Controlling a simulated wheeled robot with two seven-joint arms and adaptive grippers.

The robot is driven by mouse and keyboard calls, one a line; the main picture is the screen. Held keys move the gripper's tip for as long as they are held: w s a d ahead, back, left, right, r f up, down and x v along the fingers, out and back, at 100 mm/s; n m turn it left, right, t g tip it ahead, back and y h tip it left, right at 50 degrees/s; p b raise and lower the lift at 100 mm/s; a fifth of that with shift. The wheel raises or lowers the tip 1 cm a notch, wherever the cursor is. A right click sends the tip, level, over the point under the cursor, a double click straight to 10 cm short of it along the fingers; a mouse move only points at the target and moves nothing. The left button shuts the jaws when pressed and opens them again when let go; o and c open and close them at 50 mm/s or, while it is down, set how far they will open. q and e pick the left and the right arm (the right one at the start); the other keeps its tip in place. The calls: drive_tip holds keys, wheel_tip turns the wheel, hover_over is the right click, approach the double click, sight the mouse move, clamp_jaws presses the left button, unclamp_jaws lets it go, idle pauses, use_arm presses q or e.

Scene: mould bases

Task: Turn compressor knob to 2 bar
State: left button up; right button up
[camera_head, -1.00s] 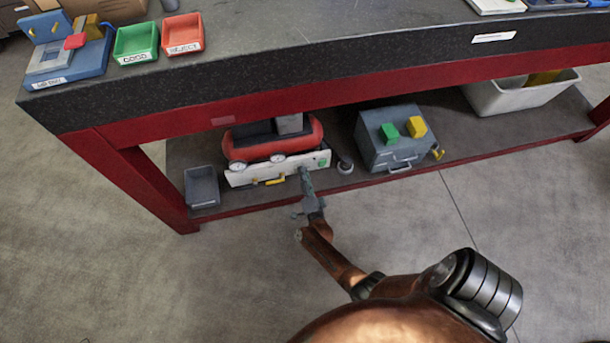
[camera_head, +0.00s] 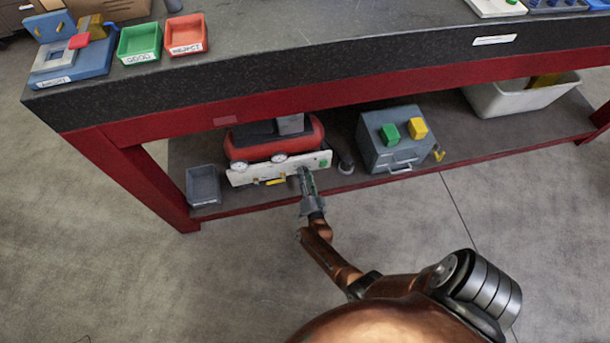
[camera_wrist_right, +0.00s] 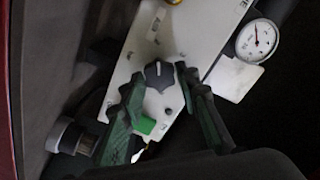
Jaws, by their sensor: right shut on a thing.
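The red compressor (camera_head: 262,140) stands on the shelf under the bench, with a white panel (camera_head: 250,176) along its front. In the right wrist view the dark knob (camera_wrist_right: 158,75), with a pale pointer mark, sits on that panel (camera_wrist_right: 150,45). My right gripper (camera_head: 304,172) reaches the right part of the panel; in its wrist view its green-lined fingers (camera_wrist_right: 158,82) stand on either side of the knob, shut on it. A round gauge (camera_wrist_right: 257,40) with a red needle shows; its figures are too small to read. My left gripper is out of view.
A green button (camera_wrist_right: 145,125) lies close to the fingers. A yellow handle (camera_head: 275,181) is left along the panel. A grey bin (camera_head: 203,185) stands left and a grey toolbox (camera_head: 390,150) right. The bench's red beam (camera_head: 330,98) runs overhead.

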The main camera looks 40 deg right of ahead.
drive_tip(key=shift+a+f, duration=0.1)
drive_tip(key=o, duration=1.2)
drive_tip(key=shift+c, duration=0.2)
drive_tip(key=v, duration=0.7)
drive_tip(key=shift+s, duration=0.2)
